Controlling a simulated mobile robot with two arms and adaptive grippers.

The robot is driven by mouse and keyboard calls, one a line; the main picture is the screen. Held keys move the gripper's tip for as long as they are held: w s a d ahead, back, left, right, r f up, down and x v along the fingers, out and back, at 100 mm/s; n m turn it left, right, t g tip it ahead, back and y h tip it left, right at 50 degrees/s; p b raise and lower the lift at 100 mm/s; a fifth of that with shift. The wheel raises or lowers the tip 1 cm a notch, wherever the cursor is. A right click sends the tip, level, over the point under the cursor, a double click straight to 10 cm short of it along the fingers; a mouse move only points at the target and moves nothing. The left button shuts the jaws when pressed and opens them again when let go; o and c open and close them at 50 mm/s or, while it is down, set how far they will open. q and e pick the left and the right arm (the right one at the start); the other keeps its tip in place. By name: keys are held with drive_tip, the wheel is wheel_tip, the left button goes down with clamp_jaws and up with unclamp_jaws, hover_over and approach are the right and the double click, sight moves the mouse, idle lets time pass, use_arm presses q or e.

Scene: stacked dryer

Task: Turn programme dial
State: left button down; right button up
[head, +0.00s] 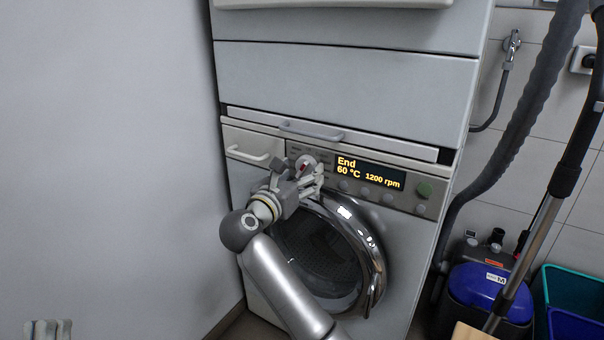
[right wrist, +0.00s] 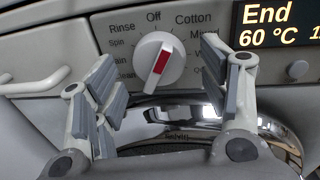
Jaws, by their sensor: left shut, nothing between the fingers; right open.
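The programme dial (right wrist: 159,59) is a round white knob with a red mark on its raised grip. In the right wrist view the grip leans slightly to the upper right, near "Off"; the exact setting is hard to tell. The dial also shows in the head view (head: 308,160), partly hidden by my right gripper (head: 300,183). That gripper is open, its fingers (right wrist: 157,72) on either side of the dial with gaps, not gripping it. The display (head: 368,174) reads "End", "60 °C", "1200 rpm". My left gripper (head: 47,328) is shut and empty at the bottom left.
The washer's round glass door (head: 320,258) is below the dial. A blue vacuum cleaner (head: 487,290) and hoses stand right. A plain wall fills the left.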

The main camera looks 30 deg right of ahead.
drive_tip(key=shift+w+d, duration=0.4)
drive_tip(key=shift+d, duration=0.15)
use_arm(q)
drive_tip(key=shift+s+r, duration=0.25)
